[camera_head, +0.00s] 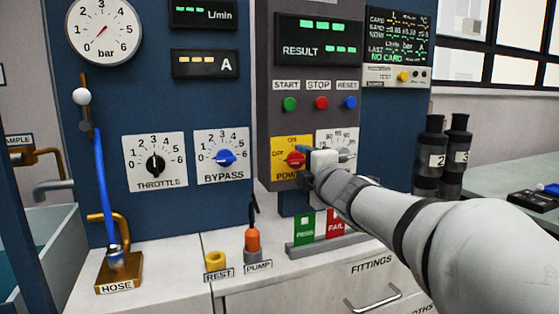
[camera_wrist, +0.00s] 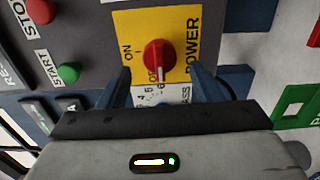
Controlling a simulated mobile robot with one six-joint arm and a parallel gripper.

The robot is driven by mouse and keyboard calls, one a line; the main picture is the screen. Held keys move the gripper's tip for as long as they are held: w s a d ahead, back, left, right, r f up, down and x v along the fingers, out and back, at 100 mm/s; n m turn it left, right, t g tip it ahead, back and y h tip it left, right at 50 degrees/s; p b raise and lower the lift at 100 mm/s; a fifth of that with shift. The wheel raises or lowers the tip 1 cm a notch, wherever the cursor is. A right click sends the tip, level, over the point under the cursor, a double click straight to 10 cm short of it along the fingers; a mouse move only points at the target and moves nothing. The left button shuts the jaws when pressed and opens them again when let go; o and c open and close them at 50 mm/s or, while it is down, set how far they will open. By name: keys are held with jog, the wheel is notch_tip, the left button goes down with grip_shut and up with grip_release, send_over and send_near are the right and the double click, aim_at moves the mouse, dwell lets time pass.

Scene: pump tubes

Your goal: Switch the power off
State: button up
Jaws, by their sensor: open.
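The power switch is a red knob (camera_head: 294,158) on a yellow plate (camera_head: 279,144) marked ON and POWER. In the wrist view the red knob (camera_wrist: 158,55) sits in the middle of its yellow plate (camera_wrist: 185,25). A white mark on the knob points down in that view, toward partly covered OFF lettering and away from ON. My gripper (camera_wrist: 160,75) is open, its two dark fingers on either side of the knob with gaps showing. In the head view my gripper (camera_head: 309,162) is close in front of the plate and covers its right part.
START (camera_head: 290,104), STOP (camera_head: 321,103) and RESET (camera_head: 350,103) buttons are above the switch. The blue bypass knob (camera_head: 225,158) is to the left. A pass/fail stand (camera_head: 318,230) and an orange pump plug (camera_head: 252,240) stand below. The displays show lit dashes.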

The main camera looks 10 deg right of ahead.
jog(key=shift+p+v, duration=0.3)
jog(key=shift+v, duration=1.65)
